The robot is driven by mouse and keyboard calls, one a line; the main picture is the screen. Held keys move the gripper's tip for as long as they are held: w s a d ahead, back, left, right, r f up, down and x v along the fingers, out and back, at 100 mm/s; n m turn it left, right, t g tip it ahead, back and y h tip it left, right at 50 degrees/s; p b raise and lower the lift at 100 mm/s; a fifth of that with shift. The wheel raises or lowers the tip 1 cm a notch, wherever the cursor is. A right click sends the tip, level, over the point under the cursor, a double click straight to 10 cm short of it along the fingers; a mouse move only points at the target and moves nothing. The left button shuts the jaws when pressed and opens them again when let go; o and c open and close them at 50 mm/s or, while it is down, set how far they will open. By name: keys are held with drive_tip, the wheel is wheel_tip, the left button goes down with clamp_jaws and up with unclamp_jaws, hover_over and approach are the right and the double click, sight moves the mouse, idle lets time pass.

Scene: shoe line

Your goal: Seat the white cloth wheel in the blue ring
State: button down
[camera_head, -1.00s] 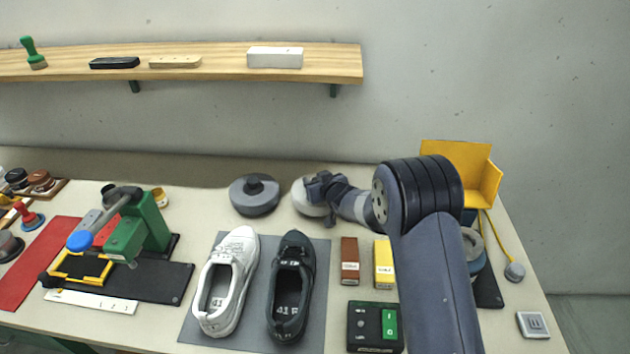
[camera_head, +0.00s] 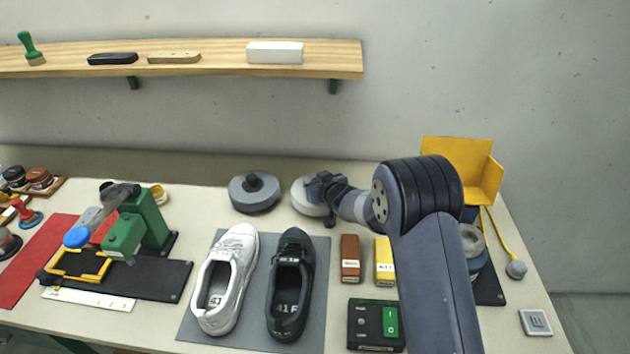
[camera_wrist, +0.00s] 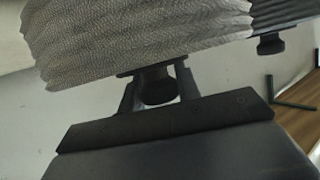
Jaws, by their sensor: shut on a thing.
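The white cloth wheel (camera_head: 303,197) is at the back of the bench in the head view, partly hidden behind my gripper (camera_head: 325,189). In the wrist view its pale, ribbed cloth side (camera_wrist: 130,38) fills the top. My gripper (camera_wrist: 158,84) is shut on the wheel's dark knob. I cannot tell whether the wheel touches the bench. A blue ring (camera_head: 480,262) shows at the right, below the yellow guard, and my arm hides much of it.
A grey wheel with a black knob (camera_head: 255,198) lies left of the white one. Two shoes on a grey mat (camera_head: 258,324), a brown box (camera_head: 350,258), a yellow box (camera_head: 384,262) and a button box (camera_head: 361,333) lie in front. A yellow guard (camera_head: 456,160) stands back right.

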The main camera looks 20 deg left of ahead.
drive_tip(key=c, duration=1.3)
unclamp_jaws()
drive_tip(key=shift+s+d, duration=0.1)
drive_tip(key=shift+v, duration=5.4)
drive_tip(key=shift+x, duration=4.45)
drive_tip(key=shift+d+r, duration=0.1)
